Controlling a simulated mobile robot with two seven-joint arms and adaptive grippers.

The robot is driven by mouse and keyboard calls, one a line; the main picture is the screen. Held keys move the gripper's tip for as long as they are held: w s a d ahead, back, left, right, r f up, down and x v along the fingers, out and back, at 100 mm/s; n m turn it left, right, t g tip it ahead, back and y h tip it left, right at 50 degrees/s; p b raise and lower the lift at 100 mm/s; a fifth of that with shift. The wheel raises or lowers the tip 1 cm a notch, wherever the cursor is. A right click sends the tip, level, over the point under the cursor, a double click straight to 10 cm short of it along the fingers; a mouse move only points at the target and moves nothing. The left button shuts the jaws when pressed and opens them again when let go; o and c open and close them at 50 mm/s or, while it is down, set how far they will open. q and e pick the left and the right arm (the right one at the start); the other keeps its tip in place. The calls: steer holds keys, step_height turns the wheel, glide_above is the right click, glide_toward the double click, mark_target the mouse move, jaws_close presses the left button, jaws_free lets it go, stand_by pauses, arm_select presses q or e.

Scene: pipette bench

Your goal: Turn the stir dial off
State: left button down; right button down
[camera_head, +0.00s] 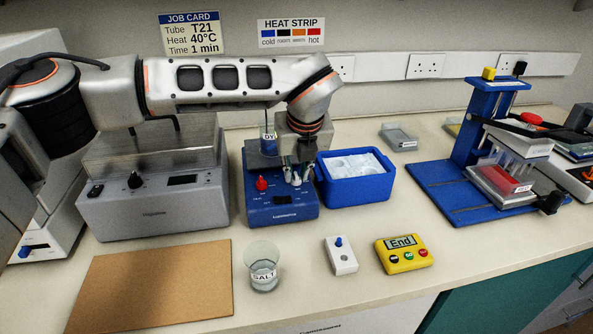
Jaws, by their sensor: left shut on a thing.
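The blue stirrer unit (254,212) stands in the middle of the bench with its front panel facing me. A red dial (262,184) shows at the left of its panel. My left gripper (297,175) reaches down from above over the right part of the panel. Its fingers are shut on what appears to be the stir dial, which they hide almost fully, so its setting cannot be read. A bottle (268,141) with a blue lower part and a "DY" label stands on top of the unit, partly behind my gripper. My right gripper is not in view.
A blue ice box (355,190) stands close right of the stirrer, and a grey bath unit (150,213) close left. In front are a SALT beaker (263,272), a white switch block (341,257) and a yellow timer (404,258) reading "End". A brown board (150,285) lies front left.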

arm_select(q)
steer(key=c, duration=1.9)
jaws_free()
steer(key=v, duration=1.2)
steer(key=shift+s+f, duration=0.1)
